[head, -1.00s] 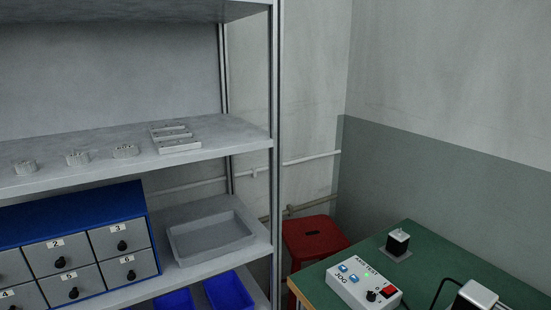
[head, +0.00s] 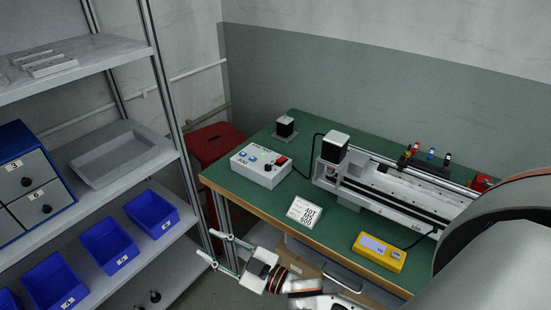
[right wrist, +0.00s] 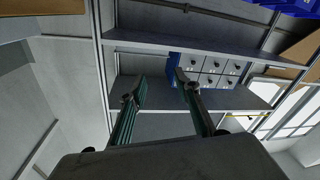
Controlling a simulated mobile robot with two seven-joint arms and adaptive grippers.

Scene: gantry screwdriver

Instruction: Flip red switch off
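A white control box (head: 260,171) sits on the left part of the green bench in the head view. A small red switch (head: 282,160) is on its top near the right end, beside a black knob; its on or off position is too small to tell. My right gripper (head: 212,247) is in front of the bench's left front edge, below and left of the box, and apart from it. Its two fingers are spread with nothing between them. The right wrist view also shows the fingers (right wrist: 160,88) apart and empty. My left gripper is not in view.
A gantry rail (head: 405,195) fills the bench's right side, with a red part (head: 481,182) at its far end. A white sign (head: 304,212) and a yellow device (head: 380,252) stand near the front edge. A red stool (head: 212,145) and a shelf with blue bins (head: 152,213) are left.

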